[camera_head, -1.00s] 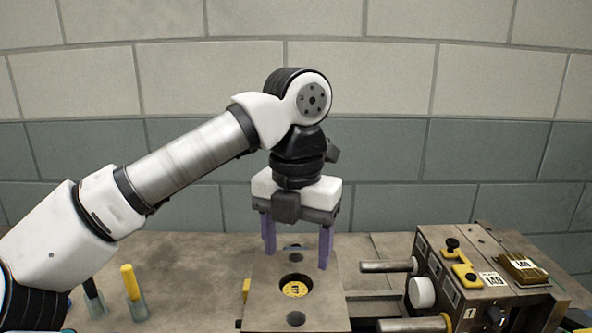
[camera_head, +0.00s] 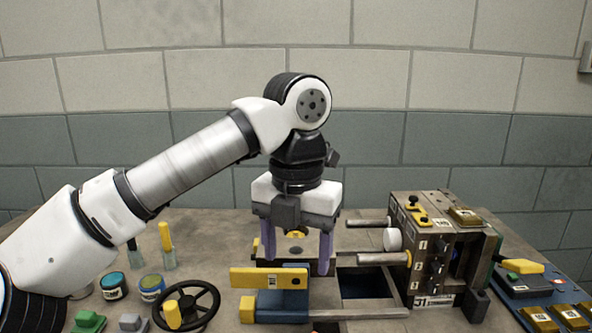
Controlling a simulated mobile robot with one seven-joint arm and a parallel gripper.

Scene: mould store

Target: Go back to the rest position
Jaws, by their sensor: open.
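My gripper (camera_head: 297,252) hangs from my arm near the middle of the view, pointing down. A yellow round part shows at the plate, between the fingers. I cannot tell the exact height of the fingertips, but they appear above the bench.
A yellow bar (camera_head: 245,277) and a blue block (camera_head: 280,305) stand in front of the plate. A mould block (camera_head: 432,255) with rods is at right. A black handwheel (camera_head: 207,307), paint jars (camera_head: 113,286) and an upright yellow-handled tool (camera_head: 166,240) are at left.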

